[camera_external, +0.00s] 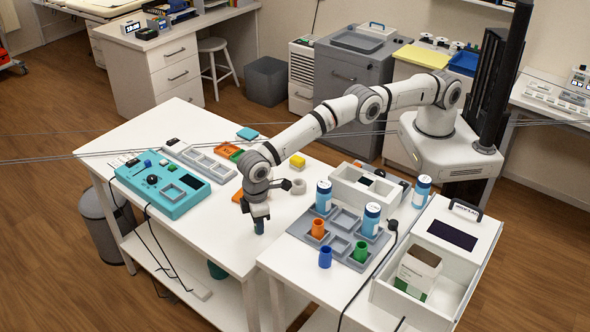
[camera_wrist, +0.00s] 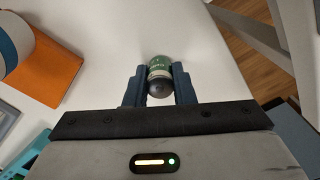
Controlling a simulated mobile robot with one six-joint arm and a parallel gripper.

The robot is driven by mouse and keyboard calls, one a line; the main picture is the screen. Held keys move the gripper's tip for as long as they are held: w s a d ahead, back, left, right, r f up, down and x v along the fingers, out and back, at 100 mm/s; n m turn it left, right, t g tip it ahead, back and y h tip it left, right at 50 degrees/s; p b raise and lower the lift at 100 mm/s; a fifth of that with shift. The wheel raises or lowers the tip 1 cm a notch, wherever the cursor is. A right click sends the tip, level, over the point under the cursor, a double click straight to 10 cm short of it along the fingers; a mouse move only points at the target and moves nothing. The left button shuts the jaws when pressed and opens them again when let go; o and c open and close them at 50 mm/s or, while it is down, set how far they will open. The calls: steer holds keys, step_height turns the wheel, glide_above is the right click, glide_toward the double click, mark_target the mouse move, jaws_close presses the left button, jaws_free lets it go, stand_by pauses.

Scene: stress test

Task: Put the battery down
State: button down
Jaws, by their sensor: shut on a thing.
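My gripper (camera_external: 258,212) points down over the white table (camera_external: 222,240), near its front right edge. It is shut on the battery (camera_external: 259,227), which shows as a small dark cylinder below the fingers. In the wrist view the green battery (camera_wrist: 159,68) with a dark round end is held between the two fingers of my gripper (camera_wrist: 159,88). I cannot tell whether the battery's lower end touches the table.
A turquoise device (camera_external: 162,186) with cables stands left of my gripper. A grey divided tray (camera_external: 201,162) and an orange flat piece (camera_wrist: 55,72) are near. A grey tray (camera_external: 341,224) with bottles and cups stands right, on another table.

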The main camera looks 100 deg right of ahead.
steer(key=shift+r, duration=0.1)
steer(key=shift+f, duration=0.2)
steer(key=c, duration=1.2)
jaws_free()
steer(key=shift+c, duration=0.2)
steer(key=shift+r, duration=0.15)
step_height(320, 180, up, 12)
steer(key=shift+r, duration=0.15)
